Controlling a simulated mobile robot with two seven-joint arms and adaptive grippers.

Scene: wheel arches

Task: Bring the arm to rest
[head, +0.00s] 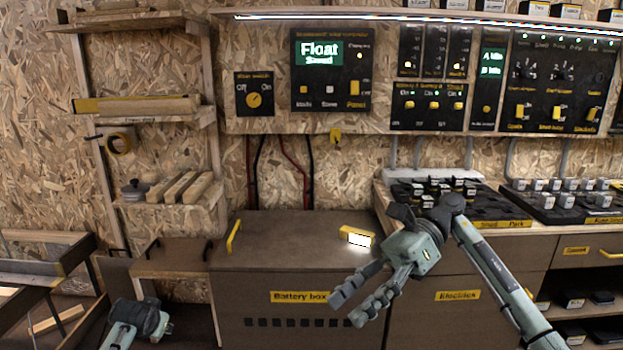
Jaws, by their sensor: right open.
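My right arm comes in from the lower right. Its right gripper (346,309) points down and to the left, in front of the battery box and the front edge of its top. Its two fingers are apart with nothing between them. At the bottom left, part of my left arm's end (122,333) shows; its fingers are cut off or hidden, so their state cannot be seen.
A yellow lamp (357,237) glows on the brown battery box (290,232), just behind the right gripper. Black trays (487,207) of small parts lie on the bench at right. Control panels (331,70) cover the wall. Shelves (158,114) stand at left.

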